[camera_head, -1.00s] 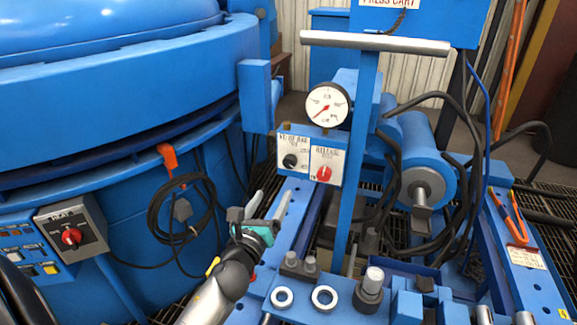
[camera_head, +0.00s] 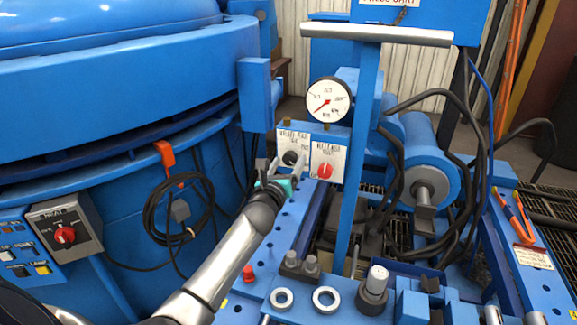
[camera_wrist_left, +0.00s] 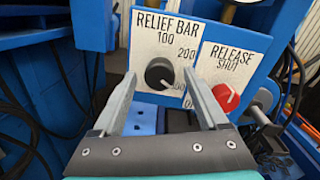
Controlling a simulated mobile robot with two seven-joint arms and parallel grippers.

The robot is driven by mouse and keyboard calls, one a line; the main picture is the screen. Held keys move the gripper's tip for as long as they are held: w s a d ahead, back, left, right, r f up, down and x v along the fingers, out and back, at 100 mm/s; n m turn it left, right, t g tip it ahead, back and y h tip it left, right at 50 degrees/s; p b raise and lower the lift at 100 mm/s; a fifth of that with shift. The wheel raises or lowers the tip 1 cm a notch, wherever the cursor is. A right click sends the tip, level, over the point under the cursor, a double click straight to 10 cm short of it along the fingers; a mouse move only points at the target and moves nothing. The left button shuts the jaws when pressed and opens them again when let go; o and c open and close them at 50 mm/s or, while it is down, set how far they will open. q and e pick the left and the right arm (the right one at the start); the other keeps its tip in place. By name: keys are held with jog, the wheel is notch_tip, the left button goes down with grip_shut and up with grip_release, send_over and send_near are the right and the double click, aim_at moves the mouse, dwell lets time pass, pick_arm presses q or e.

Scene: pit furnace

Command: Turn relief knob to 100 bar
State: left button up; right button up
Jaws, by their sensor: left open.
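The relief knob (camera_head: 290,157) is a black round knob on a white plate marked RELIEF BAR. In the left wrist view the knob (camera_wrist_left: 159,73) sits between and beyond my fingers, under the printed 100, with 200 to its upper right. A small light mark on it points to the lower right; the label there is partly hidden by my right-hand finger. My left gripper (camera_wrist_left: 160,88) is open, one finger each side of the knob in the picture; contact cannot be told. In the head view the left gripper (camera_head: 283,170) is just in front of the plate. My right gripper is out of view.
The red release knob (camera_wrist_left: 226,97) is close beside the right-hand finger. A pressure gauge (camera_head: 330,100) stands above the panel. A blue post (camera_head: 357,150) rises to the right. A black coiled cable (camera_head: 180,215) hangs on the furnace at left.

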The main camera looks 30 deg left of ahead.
pick_arm(q)
jog(key=shift+w+a, duration=0.15)
jog(key=shift+w, duration=0.2)
grip_shut()
dwell(0.5)
